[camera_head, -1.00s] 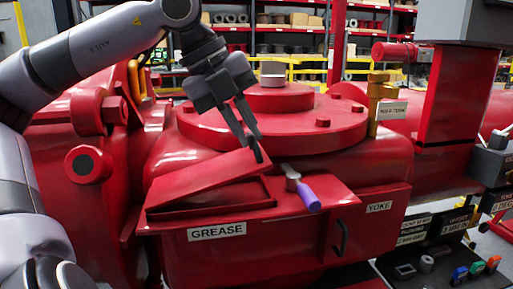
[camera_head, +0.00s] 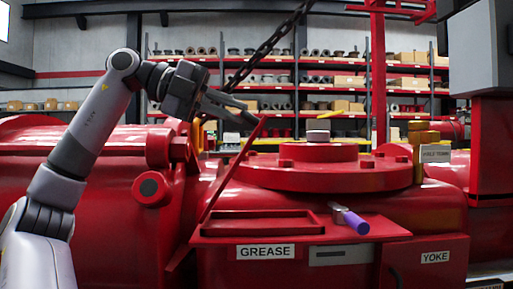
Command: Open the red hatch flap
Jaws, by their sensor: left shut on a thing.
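The red hatch flap (camera_head: 232,170) stands raised and tilted, seen nearly edge-on, on the left side of the red box marked GREASE. The shallow hatch opening (camera_head: 262,226) with its raised rim shows uncovered to the right of the flap's foot. My left gripper (camera_head: 250,116) comes in from the upper left and is shut on the flap's upper edge. My right gripper is not in view.
A tool with a purple handle (camera_head: 355,222) lies on the box top, right of the opening. Behind is a round bolted red cover (camera_head: 310,176) with a brass fitting (camera_head: 418,150) at its right. A dark chain (camera_head: 268,45) crosses the background.

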